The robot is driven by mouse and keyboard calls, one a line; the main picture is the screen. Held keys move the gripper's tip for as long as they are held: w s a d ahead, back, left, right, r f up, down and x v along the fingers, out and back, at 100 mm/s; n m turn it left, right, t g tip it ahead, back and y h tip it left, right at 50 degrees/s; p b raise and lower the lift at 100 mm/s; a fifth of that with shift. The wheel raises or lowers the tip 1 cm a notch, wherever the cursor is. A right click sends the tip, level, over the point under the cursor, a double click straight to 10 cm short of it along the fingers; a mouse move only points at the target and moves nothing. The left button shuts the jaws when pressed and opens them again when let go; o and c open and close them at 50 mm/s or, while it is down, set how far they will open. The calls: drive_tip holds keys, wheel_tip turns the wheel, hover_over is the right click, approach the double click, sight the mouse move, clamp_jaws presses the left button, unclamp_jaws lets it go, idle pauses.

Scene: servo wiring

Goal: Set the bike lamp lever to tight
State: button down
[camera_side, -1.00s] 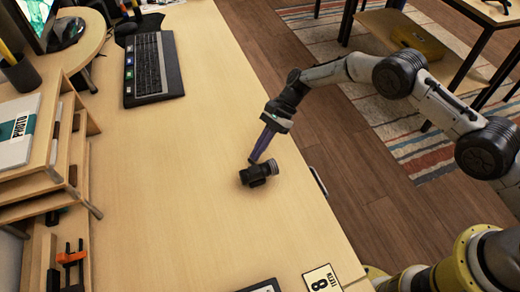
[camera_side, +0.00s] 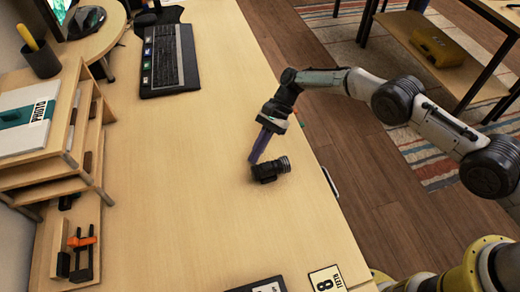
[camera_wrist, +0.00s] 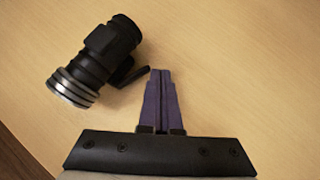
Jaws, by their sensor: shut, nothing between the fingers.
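The bike lamp (camera_side: 270,169) is black with ribbed rings at one end and lies on the desk; it also shows in the wrist view (camera_wrist: 98,60). Its small black lever (camera_wrist: 134,76) sticks out from the side facing my gripper in the wrist view. My gripper (camera_side: 253,160) has purple fingers, shut and empty, pointing down beside the lamp. In the wrist view the fingertips (camera_wrist: 160,72) are just right of the lever's free end; I cannot tell whether they touch it.
A keyboard (camera_side: 169,60) lies farther up the desk. A wooden shelf unit (camera_side: 75,125) and an orange-and-black clamp (camera_side: 81,240) are at the left. A calendar card (camera_side: 326,279) is at the near edge. The desk left of the lamp is clear.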

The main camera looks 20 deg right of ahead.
drive_tip(key=shift+s+a, duration=0.45)
drive_tip(key=shift+s+d, duration=0.1)
idle(1.4)
drive_tip(key=shift+s+d, duration=0.35)
drive_tip(key=shift+d, duration=0.25)
drive_tip(key=v, duration=1.4)
drive_tip(key=shift+f, duration=0.15)
